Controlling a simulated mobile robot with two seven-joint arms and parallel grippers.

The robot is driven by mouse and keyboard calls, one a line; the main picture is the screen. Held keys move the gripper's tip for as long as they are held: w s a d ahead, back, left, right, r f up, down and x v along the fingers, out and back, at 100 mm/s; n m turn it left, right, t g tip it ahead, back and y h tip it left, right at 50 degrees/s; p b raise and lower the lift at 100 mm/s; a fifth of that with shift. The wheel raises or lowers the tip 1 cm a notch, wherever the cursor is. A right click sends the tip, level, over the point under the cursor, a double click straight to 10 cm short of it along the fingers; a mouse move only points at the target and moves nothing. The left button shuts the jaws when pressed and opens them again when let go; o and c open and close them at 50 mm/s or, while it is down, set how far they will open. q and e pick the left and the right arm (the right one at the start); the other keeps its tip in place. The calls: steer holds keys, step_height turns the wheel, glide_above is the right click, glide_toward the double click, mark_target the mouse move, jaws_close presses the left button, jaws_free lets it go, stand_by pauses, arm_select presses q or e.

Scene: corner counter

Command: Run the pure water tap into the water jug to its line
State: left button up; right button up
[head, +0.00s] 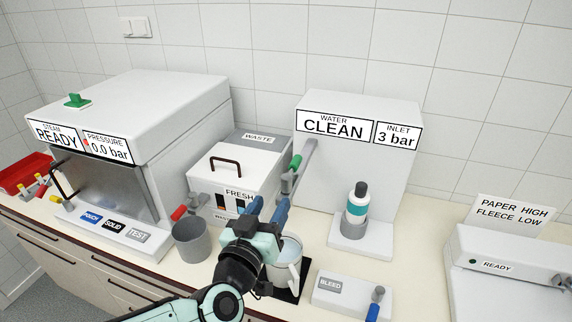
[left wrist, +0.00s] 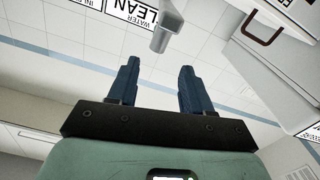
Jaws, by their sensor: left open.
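The water unit (head: 400,165) reads WATER CLEAN and INLET 3 bar. A grey tap with a green handle (head: 296,161) is at its left side. The water jug (head: 287,275), pale with a handle, stands below on a black pad (head: 290,295); its inside looks bluish. Its line cannot be made out, and my arm partly hides it. My left gripper (head: 269,208) is open and empty, above the jug and just below the tap. In the left wrist view, the grey spout (left wrist: 161,38) shows beyond the open fingers. My right gripper is not in view.
A lidded box (head: 235,170) marked FRESH and WASTE stands left, with a red-handled tap (head: 179,213) and a grey cup (head: 191,241). A teal-labelled bottle (head: 357,205) stands in front of the water unit. A BLEED block (head: 340,298) lies right of the jug.

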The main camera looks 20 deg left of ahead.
mark_target(288, 176)
arm_select(q)
steer(key=w, duration=0.8)
steer(key=w+p, duration=0.1)
steer(key=w, duration=0.4)
steer(key=shift+d, duration=0.35)
